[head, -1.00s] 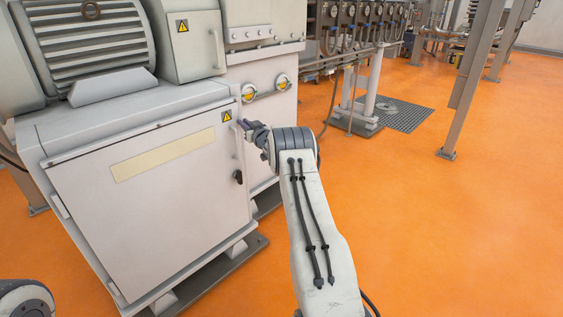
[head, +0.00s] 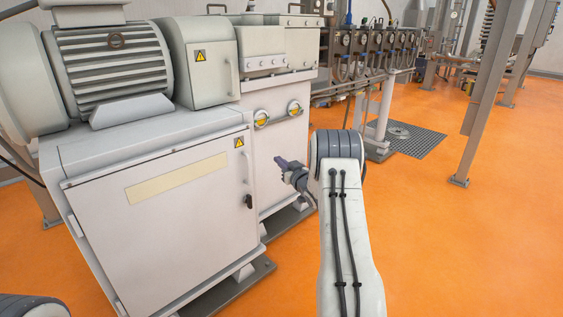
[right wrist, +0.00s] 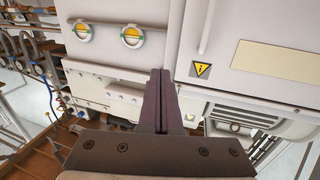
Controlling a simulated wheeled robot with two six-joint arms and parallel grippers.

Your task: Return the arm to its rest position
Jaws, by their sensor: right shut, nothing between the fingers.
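My right arm reaches up from the bottom of the head view. Its right gripper (head: 282,162) is shut and empty, to the right of the grey machine cabinet (head: 170,235) and apart from its door handle as seen there. In the right wrist view the two dark fingers (right wrist: 160,75) lie together with nothing between them. The cabinet front appears there turned over, with a yellow warning sign (right wrist: 201,69). The left gripper is not in view; only a part of my left arm shows at the bottom left of the head view.
A ribbed motor (head: 110,60) sits on the cabinet. Yellow round gauges (head: 261,118) are on the machine side. A row of gauges and pipes (head: 375,45) stands behind. A grey post (head: 485,90) stands at the right. The orange floor (head: 450,240) on the right is clear.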

